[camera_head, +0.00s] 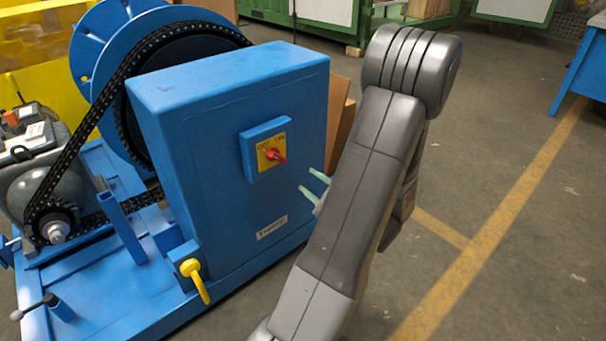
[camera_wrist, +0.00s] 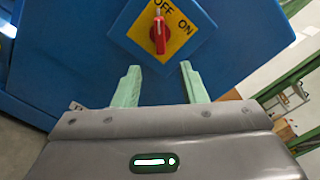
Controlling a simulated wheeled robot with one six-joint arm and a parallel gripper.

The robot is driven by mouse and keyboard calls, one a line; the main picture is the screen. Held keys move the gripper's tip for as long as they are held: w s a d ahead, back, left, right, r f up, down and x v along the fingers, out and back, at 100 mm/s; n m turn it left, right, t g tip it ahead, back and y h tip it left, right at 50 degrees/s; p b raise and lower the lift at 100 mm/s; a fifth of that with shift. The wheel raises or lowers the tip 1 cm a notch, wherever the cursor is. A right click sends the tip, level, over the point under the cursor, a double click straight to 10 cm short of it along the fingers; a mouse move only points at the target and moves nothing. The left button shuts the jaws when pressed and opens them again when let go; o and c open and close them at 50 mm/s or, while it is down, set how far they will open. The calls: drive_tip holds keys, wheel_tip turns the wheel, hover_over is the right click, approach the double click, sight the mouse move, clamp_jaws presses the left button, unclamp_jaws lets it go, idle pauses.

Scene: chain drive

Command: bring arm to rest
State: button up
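My gripper (camera_head: 312,184) is in front of the blue cabinet, just below and right of its switch box. In the wrist view its two pale green fingers (camera_wrist: 160,72) are apart with nothing between them. The red switch knob (camera_head: 275,155) sits on a yellow plate in a blue box on the cabinet face. In the wrist view the knob (camera_wrist: 158,32) lies beyond the fingertips, clear of them, on the plate marked OFF and ON. My grey arm is bent, with its elbow high in the head view, and hides part of the gripper.
The blue cabinet (camera_head: 215,130) stands beside the chain (camera_head: 85,135) and large blue wheel (camera_head: 95,50). A yellow handle (camera_head: 195,280) sticks out low at the cabinet's front. A blue table (camera_head: 585,65) stands at far right. The floor right of my arm is open.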

sight(280, 159)
drive_tip(key=shift+s+d, duration=0.2)
drive_tip(key=shift+s, duration=0.1)
drive_tip(key=b+x, duration=0.2)
drive_tip(key=x, duration=1.2)
drive_tip(key=shift+b, duration=0.3)
